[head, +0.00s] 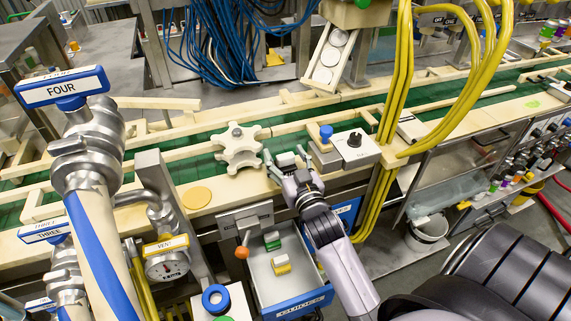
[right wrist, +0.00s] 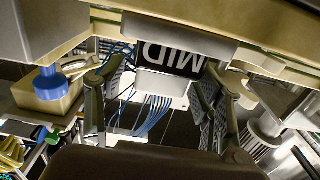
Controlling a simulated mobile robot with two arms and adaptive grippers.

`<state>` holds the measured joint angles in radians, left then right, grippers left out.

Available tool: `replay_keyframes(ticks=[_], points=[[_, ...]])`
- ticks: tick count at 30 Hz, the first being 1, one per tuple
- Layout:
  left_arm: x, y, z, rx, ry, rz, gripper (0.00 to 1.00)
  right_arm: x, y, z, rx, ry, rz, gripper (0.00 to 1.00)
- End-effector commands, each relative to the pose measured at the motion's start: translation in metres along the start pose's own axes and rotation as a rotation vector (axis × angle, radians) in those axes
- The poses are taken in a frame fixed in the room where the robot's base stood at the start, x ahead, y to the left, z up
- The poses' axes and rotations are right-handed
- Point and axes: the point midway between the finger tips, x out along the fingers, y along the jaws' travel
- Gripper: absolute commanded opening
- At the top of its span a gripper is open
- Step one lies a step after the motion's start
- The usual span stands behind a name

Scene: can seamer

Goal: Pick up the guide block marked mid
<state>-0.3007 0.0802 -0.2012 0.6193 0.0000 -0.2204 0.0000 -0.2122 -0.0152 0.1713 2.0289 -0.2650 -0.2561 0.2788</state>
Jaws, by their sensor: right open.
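The guide block marked MID (right wrist: 172,58) shows in the right wrist view with its dark label upside down and a pale part below it. In the head view it is a small grey-white block (head: 286,159) at the near edge of the conveyor. My right gripper (head: 286,154) is open there, with one finger on each side of the block. In the right wrist view the fingers of my right gripper (right wrist: 156,98) flank the block, with gaps visible on both sides. I cannot tell whether either finger touches it. My left gripper is not in view.
A cream star wheel (head: 238,148) stands left of the gripper. A grey box with a black knob (head: 354,141) and a blue-knobbed block (head: 326,142) stand close on the right. The open GUIDES drawer (head: 298,303) below holds a green-marked block (head: 272,240) and a yellow-marked block (head: 281,264).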

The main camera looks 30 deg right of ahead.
Motion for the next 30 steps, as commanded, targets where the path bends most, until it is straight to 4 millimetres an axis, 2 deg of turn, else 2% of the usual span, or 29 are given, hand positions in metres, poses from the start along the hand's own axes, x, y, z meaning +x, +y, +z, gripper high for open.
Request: replay_keyframes(ticks=[2, 25, 30], points=[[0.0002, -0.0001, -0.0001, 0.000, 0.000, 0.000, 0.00, -0.0003, 0.0000, 0.0002, 0.000, 0.000, 0.000, 0.61], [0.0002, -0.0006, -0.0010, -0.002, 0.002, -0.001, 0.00, -0.0006, -0.0001, 0.0003, 0.000, 0.000, 0.000, 0.10], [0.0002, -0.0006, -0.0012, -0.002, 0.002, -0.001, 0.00, -0.0006, -0.0001, 0.0002, 0.000, 0.000, 0.000, 0.09]])
